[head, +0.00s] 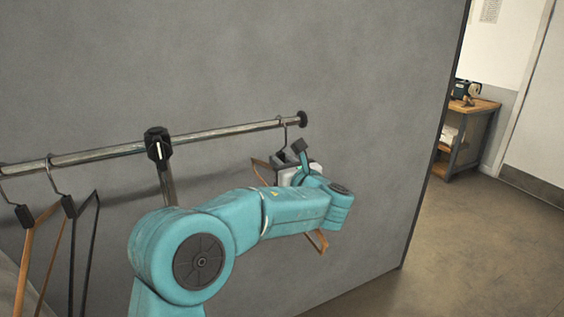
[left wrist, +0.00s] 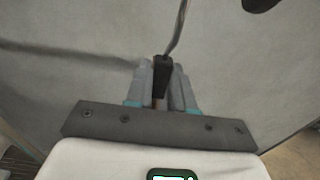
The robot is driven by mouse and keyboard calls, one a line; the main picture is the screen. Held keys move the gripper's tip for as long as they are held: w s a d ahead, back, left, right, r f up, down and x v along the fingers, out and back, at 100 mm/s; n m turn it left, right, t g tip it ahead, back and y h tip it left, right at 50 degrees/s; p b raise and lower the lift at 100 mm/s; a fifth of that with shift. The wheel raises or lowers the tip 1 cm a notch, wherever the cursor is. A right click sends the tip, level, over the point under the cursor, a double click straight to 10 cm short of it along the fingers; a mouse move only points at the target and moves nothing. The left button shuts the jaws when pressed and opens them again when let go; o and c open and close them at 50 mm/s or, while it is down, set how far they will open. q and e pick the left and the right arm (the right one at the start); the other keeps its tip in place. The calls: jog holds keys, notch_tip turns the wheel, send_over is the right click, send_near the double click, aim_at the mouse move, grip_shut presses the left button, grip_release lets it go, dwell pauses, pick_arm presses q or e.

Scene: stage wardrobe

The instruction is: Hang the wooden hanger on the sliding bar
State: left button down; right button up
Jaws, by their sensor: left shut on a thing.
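The wooden hanger (head: 262,172) is in the grip of my left gripper (head: 296,155) in the head view. My arm hides most of its middle, and a lower corner shows below the arm. Its metal hook meets the sliding bar (head: 225,131) near the right end; I cannot tell whether it bears on the bar. In the left wrist view, the fingers (left wrist: 162,90) are shut on the hanger's dark neck (left wrist: 161,68), with the hook wire rising above. My right gripper is not in view.
Other hangers (head: 38,235) hang on the bar's left part. A dark bracket (head: 157,145) holds the bar, and a round end stop (head: 302,118) closes its right end. A grey panel (head: 350,70) stands behind. A wooden workbench (head: 470,106) stands far right beyond open floor.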

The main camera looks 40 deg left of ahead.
pick_arm(q)
jog(key=c, duration=0.9)
grip_release()
jog(key=shift+s+d, duration=0.1)
jog(key=shift+d, duration=0.25)
jog(key=b+v, duration=0.4)
jog(key=v, duration=1)
jog(key=shift+s+d, duration=0.2)
jog(key=shift+s, duration=0.05)
jog(key=shift+s+d+r, duration=0.1)
jog(key=shift+s+d, duration=0.1)
jog(key=shift+d, duration=0.3)
